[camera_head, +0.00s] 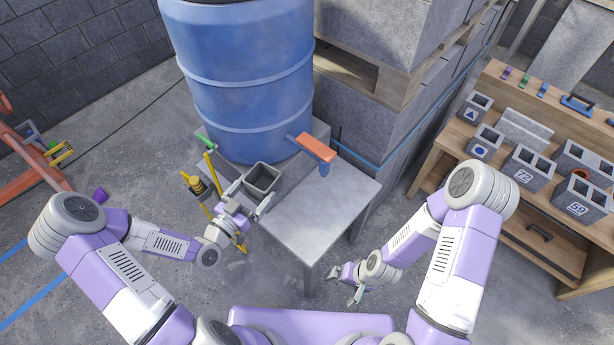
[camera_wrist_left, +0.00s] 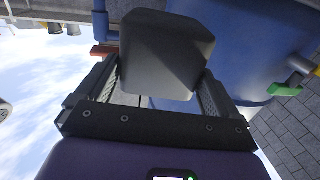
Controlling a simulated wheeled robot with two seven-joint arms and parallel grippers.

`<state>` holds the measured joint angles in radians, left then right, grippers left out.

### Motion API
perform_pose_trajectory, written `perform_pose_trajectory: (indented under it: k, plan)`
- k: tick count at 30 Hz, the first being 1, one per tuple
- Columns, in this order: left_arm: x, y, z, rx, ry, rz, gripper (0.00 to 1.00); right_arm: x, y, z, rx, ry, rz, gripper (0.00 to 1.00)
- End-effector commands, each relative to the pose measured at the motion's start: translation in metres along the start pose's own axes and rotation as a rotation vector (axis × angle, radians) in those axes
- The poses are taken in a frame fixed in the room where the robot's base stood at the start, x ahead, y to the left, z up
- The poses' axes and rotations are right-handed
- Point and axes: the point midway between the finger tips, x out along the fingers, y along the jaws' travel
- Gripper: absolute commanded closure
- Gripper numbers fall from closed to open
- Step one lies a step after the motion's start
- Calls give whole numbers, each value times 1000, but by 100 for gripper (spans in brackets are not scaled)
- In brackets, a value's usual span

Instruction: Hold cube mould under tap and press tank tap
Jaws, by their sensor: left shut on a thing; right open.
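The cube mould (camera_head: 263,179) is a small grey open-topped box, held upright at the near left side of the tank. My left gripper (camera_head: 249,198) is shut on it; in the left wrist view the mould (camera_wrist_left: 165,50) sits between the two fingers. The blue tank (camera_head: 245,85) stands on a grey block on the table. Its tap (camera_head: 314,149) has a wide orange-red lever over a blue spout, to the right of the mould and apart from it. A green-handled tap (camera_head: 205,142) shows at the tank's left. My right gripper (camera_head: 346,284) is open and empty, low beside the table's right front leg.
The grey table (camera_head: 320,200) has a bare top below the orange tap. Stacked blocks on pallets (camera_head: 385,90) stand behind it. A wooden bench (camera_head: 490,150) at right holds several marked concrete moulds. Yellow tools (camera_head: 194,183) are left of the table.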

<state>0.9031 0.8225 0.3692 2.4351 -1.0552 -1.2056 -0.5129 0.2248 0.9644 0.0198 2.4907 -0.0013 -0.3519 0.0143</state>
Motion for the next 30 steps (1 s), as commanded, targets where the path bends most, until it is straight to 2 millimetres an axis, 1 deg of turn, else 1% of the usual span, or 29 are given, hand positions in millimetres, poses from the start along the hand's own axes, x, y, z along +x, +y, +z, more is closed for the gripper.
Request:
perform_pose_trajectory:
  k: [2, 5, 8, 11, 12, 15, 19, 21, 24, 27, 30]
  plan:
    - [0, 0, 0, 0, 2, 0, 42, 0, 0, 0, 0, 0, 0, 0]
    - [-1, 4, 10, -3, 1, 2, 42, 5, 2, 0, 0, 0, 0, 0]
    - [-3, 14, 34, -8, 3, 4, 42, 17, 6, -1, 0, 0, 0, 0]
    - [-6, 30, 69, -12, 5, 6, 42, 34, 13, -2, 0, 0, 0, 0]
    - [-8, 37, 84, -12, 4, 6, 42, 42, 16, -2, 0, 0, 0, 0]
    - [-13, 55, 117, -12, 5, 5, 42, 58, 22, -2, 0, 0, 0, 0]
    - [-19, 77, 150, -9, 4, 4, 42, 75, 28, -3, 0, 0, 0, 0]
    - [-22, 85, 162, -6, 4, 2, 42, 81, 30, -4, 0, 0, 0, 0]
    - [-24, 93, 170, -3, 2, 1, 42, 85, 32, -4, 0, 0, 0, 0]
    - [-23, 96, 173, 0, 3, 1, 42, 85, 32, -4, 0, 0, 0, 0]
    - [-18, 97, 172, 3, 4, 2, 42, 83, 31, -4, 0, 0, 0, 0]
